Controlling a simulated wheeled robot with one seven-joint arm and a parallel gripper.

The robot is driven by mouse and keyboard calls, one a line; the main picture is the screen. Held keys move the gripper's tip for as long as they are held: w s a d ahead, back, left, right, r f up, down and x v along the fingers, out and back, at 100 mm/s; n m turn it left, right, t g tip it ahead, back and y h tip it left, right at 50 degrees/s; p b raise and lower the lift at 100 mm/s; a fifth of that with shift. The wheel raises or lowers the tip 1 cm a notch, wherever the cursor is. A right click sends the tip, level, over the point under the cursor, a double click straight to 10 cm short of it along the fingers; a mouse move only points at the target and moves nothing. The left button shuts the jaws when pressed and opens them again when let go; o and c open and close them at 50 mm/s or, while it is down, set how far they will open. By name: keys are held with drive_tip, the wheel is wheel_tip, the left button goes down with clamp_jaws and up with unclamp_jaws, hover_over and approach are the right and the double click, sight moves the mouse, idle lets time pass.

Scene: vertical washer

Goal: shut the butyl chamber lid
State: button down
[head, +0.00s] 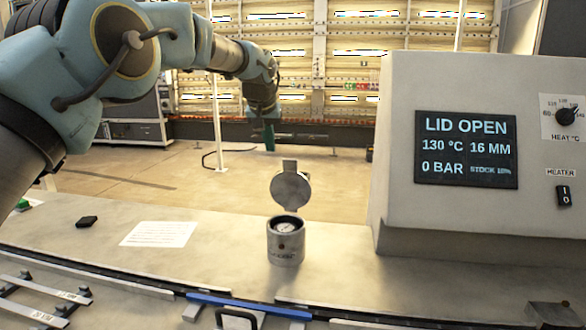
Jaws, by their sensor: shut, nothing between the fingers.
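The butyl chamber (286,245) is a small metal cylinder standing on the bench. Its round lid (290,190) is open and stands tilted up at the back rim, with a tab at its top. A pale round face with markings shows inside the chamber's mouth. My gripper (269,137) is at the end of my arm, above and beyond the chamber, slightly left of the lid in the picture. It points down, is shut and holds nothing. It looks apart from the lid. Its fingers are small and dark here.
A grey control box (480,200) stands right of the chamber; its screen (466,150) reads "LID OPEN", 130 °C, 16 MM, 0 BAR. A paper sheet (160,234) and a small black object (87,221) lie on the bench at left. A blue strip (250,305) runs along the front.

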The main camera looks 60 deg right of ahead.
sight(294, 167)
drive_tip(key=shift+m, duration=0.3)
drive_tip(key=s+d, duration=0.2)
drive_tip(key=s, duration=0.1)
drive_tip(key=s+d, duration=0.1)
drive_tip(key=s, duration=0.1)
drive_tip(key=shift+r, duration=0.3)
drive_tip(key=shift+s+d+f+h, duration=0.15)
drive_tip(key=shift+s+d+h, duration=0.05)
drive_tip(key=shift+h, duration=0.1)
drive_tip(key=shift+w+d+f+p, duration=0.1)
drive_tip(key=shift+d+f+p, duration=0.05)
drive_tip(key=shift+f+p, duration=1.05)
drive_tip(key=shift+s+d+f+p, duration=0.1)
drive_tip(key=shift+d+f+p, duration=0.05)
drive_tip(key=shift+f+p, duration=1)
drive_tip(key=shift+w+d+f+p, duration=0.1)
drive_tip(key=shift+d+f+p, duration=0.05)
drive_tip(key=shift+f+p, duration=1.05)
drive_tip(key=shift+f+b, duration=0.35)
drive_tip(key=shift+b, duration=0.5)
drive_tip(key=shift+a+b, duration=0.15)
drive_tip(key=shift+b, duration=0.35)
drive_tip(key=shift+a+r+h+b, duration=0.1)
drive_tip(key=shift+r+h+b, duration=0.05)
drive_tip(key=shift+h+b, duration=0.25)
